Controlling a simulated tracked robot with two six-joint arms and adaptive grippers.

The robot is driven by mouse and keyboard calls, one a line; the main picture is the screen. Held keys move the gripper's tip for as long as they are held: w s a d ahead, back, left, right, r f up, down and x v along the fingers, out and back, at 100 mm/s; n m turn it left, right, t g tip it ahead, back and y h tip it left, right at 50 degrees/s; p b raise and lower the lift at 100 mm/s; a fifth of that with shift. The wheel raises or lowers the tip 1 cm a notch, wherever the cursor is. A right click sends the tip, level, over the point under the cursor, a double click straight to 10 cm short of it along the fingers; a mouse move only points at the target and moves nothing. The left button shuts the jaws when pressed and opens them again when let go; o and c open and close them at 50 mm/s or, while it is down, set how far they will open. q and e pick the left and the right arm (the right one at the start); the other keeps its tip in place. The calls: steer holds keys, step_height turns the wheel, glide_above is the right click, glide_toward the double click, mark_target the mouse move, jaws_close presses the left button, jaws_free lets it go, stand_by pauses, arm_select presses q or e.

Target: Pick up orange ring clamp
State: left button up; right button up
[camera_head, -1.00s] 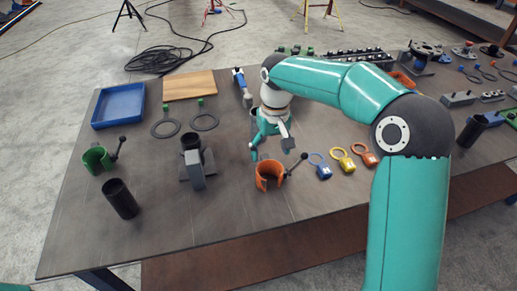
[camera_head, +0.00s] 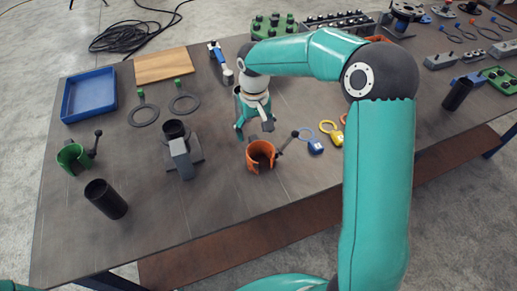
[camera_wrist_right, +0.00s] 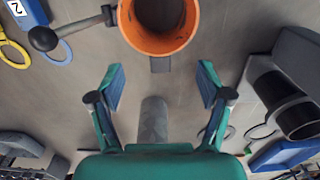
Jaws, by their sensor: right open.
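The orange ring clamp (camera_head: 261,154) stands on the table with its ring opening facing up. Its dark lever with a round knob sticks out to the right in the head view. In the wrist view the clamp (camera_wrist_right: 158,42) is at the top centre, cut off by the frame edge, with the lever to its left. My right gripper (camera_head: 254,130) is open, just behind the clamp in the head view. My left gripper is not in view.
Blue and yellow padlock-like tags (camera_head: 315,147) lie right of the clamp. A dark pipe in a grey stand (camera_head: 181,158) is to the left. A green clamp (camera_head: 72,157), black cylinder (camera_head: 106,199) and blue tray (camera_head: 89,95) are farther left. Bare table lies in front of the clamp.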

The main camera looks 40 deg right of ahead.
mark_target(255, 141)
steer(key=shift+f+p, duration=0.65)
steer(key=shift+f, duration=2.3)
steer(key=shift+s, duration=0.1)
jaws_close()
